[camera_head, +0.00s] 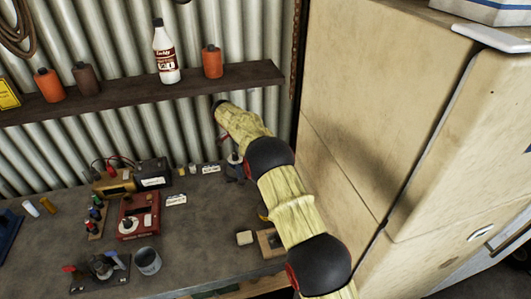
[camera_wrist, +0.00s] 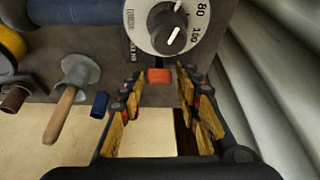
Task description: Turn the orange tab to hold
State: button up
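My gripper (camera_wrist: 160,82) is open, with one finger on each side of the tab. Gaps show between the tab and the fingertips, and nothing is held. Any lettering by the tab is too small to read. In the head view my own arm covers most of the gripper, and I cannot make out the tab there.
The wrist view shows a grey cup with a wooden handle (camera_wrist: 66,103), a blue cap (camera_wrist: 100,104) and a corrugated wall (camera_wrist: 272,75). In the head view, the workbench (camera_head: 200,250) holds a red box (camera_head: 140,224) and a metal cup (camera_head: 147,262). A tall beige cabinet (camera_head: 350,90) stands close at right.

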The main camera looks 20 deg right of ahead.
jog(key=n, duration=0.1)
jog(key=n+t, duration=0.1)
jog(key=n, duration=0.1)
jog(key=shift+s+r+n, duration=0.1)
jog(key=shift+s+n, duration=0.1)
jog(key=shift+n, duration=0.1)
jog(key=n+p, duration=0.2)
jog(key=n+t+y+p, duration=0.1)
jog(key=n, duration=0.1)
jog(key=shift+s+d+r+n+t+y+p, duration=0.1)
jog(key=shift+r+n+t+y+p, duration=0.1)
jog(key=shift+n+t+y+p, duration=0.15)
jog(key=n+y+p, duration=0.1)
jog(key=n+p, duration=0.2)
jog(key=p, duration=0.2)
jog(key=shift+t, duration=0.35)
jog(key=n+p, duration=0.2)
jog(key=p, duration=0.2)
jog(key=n+y+p, duration=0.1)
jog(key=p, duration=0.3)
jog(key=shift+d+f+n, duration=0.1)
jog(key=shift+d+n, duration=0.1)
jog(key=shift+n, duration=0.15)
jog(key=shift+f+n+y+p, duration=0.1)
jog(key=shift+n+y+p, duration=0.4)
jog(key=shift+p, duration=0.7)
jog(key=shift+n, duration=0.3)
